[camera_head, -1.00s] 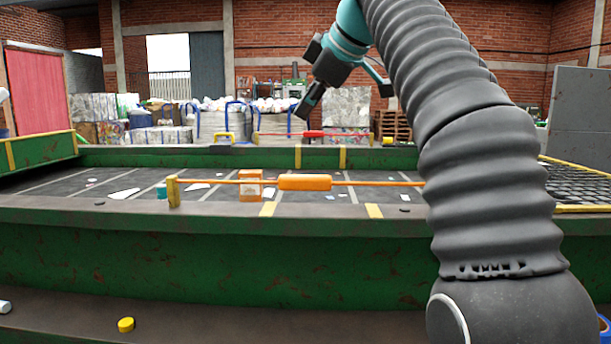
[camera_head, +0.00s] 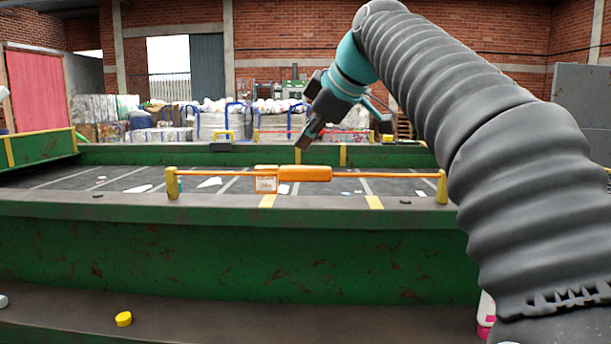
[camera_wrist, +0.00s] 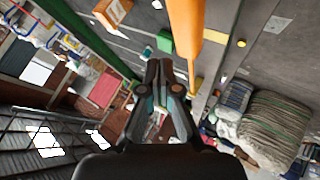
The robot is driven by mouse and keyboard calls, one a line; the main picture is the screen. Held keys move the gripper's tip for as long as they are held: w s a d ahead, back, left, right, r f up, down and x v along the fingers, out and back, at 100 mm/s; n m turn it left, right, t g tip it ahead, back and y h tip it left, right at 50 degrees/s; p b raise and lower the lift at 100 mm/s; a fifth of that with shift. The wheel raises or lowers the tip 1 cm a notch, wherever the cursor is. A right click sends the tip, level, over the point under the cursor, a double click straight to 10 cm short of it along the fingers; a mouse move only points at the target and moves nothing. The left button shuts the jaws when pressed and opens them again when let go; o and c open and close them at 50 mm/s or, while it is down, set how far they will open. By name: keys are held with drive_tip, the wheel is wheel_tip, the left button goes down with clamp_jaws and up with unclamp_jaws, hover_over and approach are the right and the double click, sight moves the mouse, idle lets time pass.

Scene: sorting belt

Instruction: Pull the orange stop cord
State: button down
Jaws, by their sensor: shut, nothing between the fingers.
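The orange stop cord (camera_head: 390,175) runs level between two yellow posts along the near side of the belt. Its thick orange handle (camera_head: 305,174) sits near the middle. In the wrist view, the handle (camera_wrist: 186,28) is large and close, just beyond and right of the fingertips. My gripper (camera_head: 301,147) is shut and empty, pointing down and slightly left. In the head view, its tips appear a little above the handle, with a gap between them. The wrist view shows the closed fingers (camera_wrist: 165,68) apart from the cord. Nothing hides the handle.
An orange-and-white box (camera_head: 266,182) lies on the belt (camera_head: 65,177) behind the cord, among scattered scraps. A red cord (camera_head: 273,132) runs along the far side, partly hidden by my gripper. A yellow disc (camera_head: 124,319) lies on the near ledge.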

sight(306, 167)
drive_tip(key=shift+f+b, duration=0.4)
drive_tip(key=shift+f, duration=0.55)
idle(0.8)
drive_tip(key=shift+f, duration=0.25)
drive_tip(key=shift+f+b, duration=1.55)
drive_tip(key=shift+f, duration=0.15)
idle(1.8)
drive_tip(key=shift+r, duration=0.15)
drive_tip(key=shift+r+p, duration=1.95)
drive_tip(key=shift+p, duration=0.15)
wheel_tip(306, 167, up, 3)
drive_tip(key=p, duration=0.3)
drive_tip(key=shift+r, duration=1)
